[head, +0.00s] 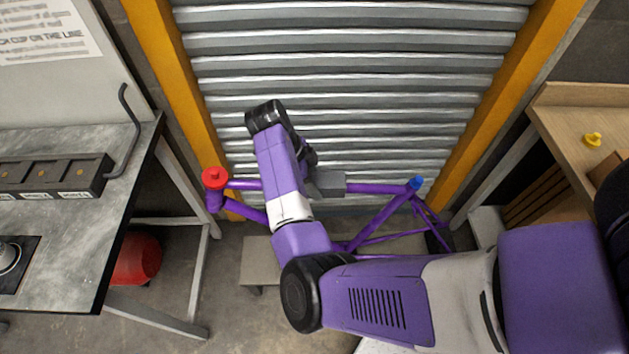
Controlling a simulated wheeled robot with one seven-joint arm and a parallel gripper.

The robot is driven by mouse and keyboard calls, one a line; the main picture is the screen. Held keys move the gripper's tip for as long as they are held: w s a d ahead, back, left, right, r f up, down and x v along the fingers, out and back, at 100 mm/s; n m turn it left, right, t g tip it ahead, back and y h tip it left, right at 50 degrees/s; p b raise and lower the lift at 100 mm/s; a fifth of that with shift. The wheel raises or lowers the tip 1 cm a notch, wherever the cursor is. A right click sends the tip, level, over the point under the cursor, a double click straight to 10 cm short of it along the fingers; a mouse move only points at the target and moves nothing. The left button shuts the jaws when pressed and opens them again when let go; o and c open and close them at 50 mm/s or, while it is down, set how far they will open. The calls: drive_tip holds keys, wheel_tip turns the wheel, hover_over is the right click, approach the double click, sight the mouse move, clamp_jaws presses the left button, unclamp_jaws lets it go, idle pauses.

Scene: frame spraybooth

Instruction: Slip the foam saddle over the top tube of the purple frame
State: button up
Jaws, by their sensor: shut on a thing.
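The purple frame stands in front of the shutter. Its top tube (375,188) runs left to right, from a red cap (215,178) to a blue cap (416,183). The grey foam saddle (328,184) is in line with the middle of the tube and covers a short stretch of it. From this view above, I cannot tell whether it sits around the tube or just over it. My gripper (312,172) is at the left end of the saddle, shut on it. My forearm hides most of the gripper and part of the tube.
A grey bench (70,250) with a black tray (50,178) is at the left, with a red round object (136,258) below it. A low grey stool (260,262) stands below the frame. A wooden bench (575,125) with a yellow piece (592,139) is at the right.

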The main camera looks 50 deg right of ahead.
drive_tip(key=shift+s+f+b, duration=0.1)
drive_tip(key=shift+f+b, duration=0.2)
drive_tip(key=shift+f, duration=0.25)
drive_tip(key=o, duration=1.4)
drive_tip(key=shift+r, duration=0.15)
drive_tip(key=b+v, duration=0.1)
drive_tip(key=v, duration=0.6)
drive_tip(key=shift+r, duration=0.25)
